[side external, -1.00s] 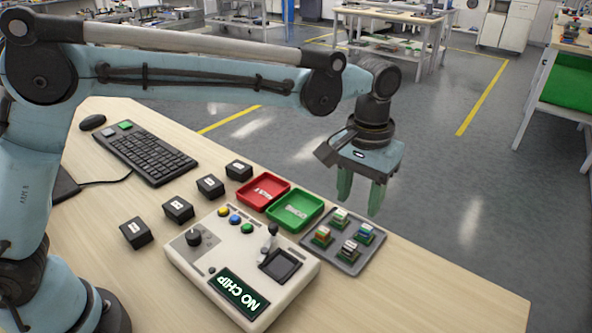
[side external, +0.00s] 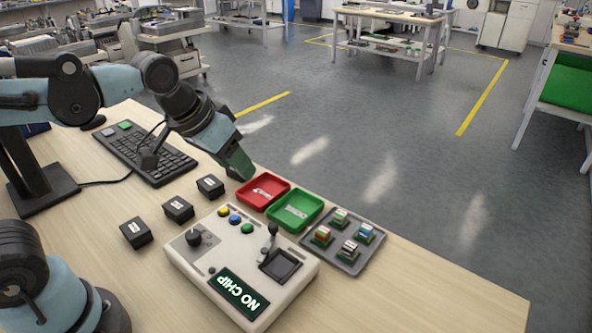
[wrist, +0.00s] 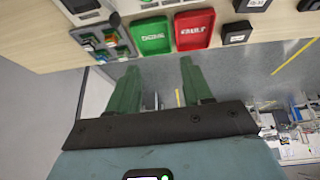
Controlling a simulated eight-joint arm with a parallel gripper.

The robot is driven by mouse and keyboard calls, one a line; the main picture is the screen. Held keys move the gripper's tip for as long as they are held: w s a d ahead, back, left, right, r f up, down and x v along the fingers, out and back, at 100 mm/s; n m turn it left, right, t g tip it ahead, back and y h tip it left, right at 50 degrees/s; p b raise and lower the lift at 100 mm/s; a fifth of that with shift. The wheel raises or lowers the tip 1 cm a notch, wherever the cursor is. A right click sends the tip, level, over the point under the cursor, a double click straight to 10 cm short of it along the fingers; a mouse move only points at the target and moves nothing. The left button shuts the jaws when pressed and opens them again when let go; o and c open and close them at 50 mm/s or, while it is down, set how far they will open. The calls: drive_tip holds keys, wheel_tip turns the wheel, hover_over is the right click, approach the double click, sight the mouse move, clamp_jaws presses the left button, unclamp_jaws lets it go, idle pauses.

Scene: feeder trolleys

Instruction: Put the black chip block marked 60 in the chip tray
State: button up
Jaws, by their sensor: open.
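Three black blocks with white labels stand in a row on the table in the side view: one near the front (side external: 136,232), a middle one (side external: 178,209) and a far one (side external: 210,186). Their marks are too small to read, so I cannot tell which is 60. A grey tray (side external: 372,246) holds several small chips. My gripper (side external: 240,168) is tilted beside the red tray; its fingers (wrist: 160,78) are apart and empty.
A red tray (side external: 245,197) and a green tray (side external: 275,217) lie between the blocks and the grey tray. A white tester box (side external: 205,270) reading NO CHIP stands in front. A keyboard (side external: 170,160) lies behind the blocks. The table's right front is clear.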

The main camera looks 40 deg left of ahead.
drive_tip(key=shift+t+y, duration=0.3)
drive_tip(key=shift+t, duration=0.5)
drive_tip(key=s+a+f, duration=0.1)
drive_tip(key=s, duration=0.1)
drive_tip(key=s+a+f, duration=0.1)
drive_tip(key=a+f, duration=0.1)
drive_tip(key=shift+s+a, duration=0.2)
drive_tip(key=shift+s, duration=0.15)
drive_tip(key=shift+r, duration=0.1)
